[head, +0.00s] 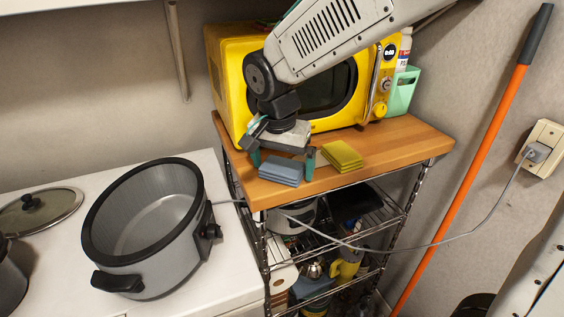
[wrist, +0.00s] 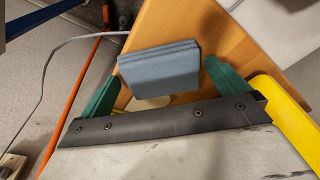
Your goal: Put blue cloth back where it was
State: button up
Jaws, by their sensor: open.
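The blue cloth (head: 281,170) is a folded grey-blue stack lying on the wooden top (head: 395,143) of the wire cart, near its front left edge. My gripper (head: 283,168) is open above it, pointing down, with one finger at each side of the cloth. In the wrist view the cloth (wrist: 160,69) lies between and beyond the two green fingertips (wrist: 160,85), with visible gaps at both sides. A folded yellow cloth (head: 342,155) lies just right of the gripper in the head view.
A yellow microwave (head: 230,75) stands behind the cloths, with a mint green holder (head: 402,93) at its right. A grey pot (head: 150,228) stands on the white surface at left. An orange pole (head: 462,165) leans on the wall at right. A grey cord crosses the cart's front.

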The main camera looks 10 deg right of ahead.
aim_at(279, 172)
notch_tip(279, 172, up, 12)
jog(key=s+a, duration=0.1)
jog(key=s, duration=0.1)
jog(key=s+d+f+n, duration=0.3)
jog(key=s+d, duration=0.5)
jog(key=s, duration=0.2)
jog(key=s+d+f+n+y, duration=0.1)
jog(key=s+d+f+n, duration=0.2)
jog(key=s+d, duration=0.6)
jog(key=shift+s+d+f+n, duration=0.15)
jog(key=shift+s+d+n, duration=0.2)
jog(key=shift+s, duration=0.45)
jog(key=shift+a, duration=0.1)
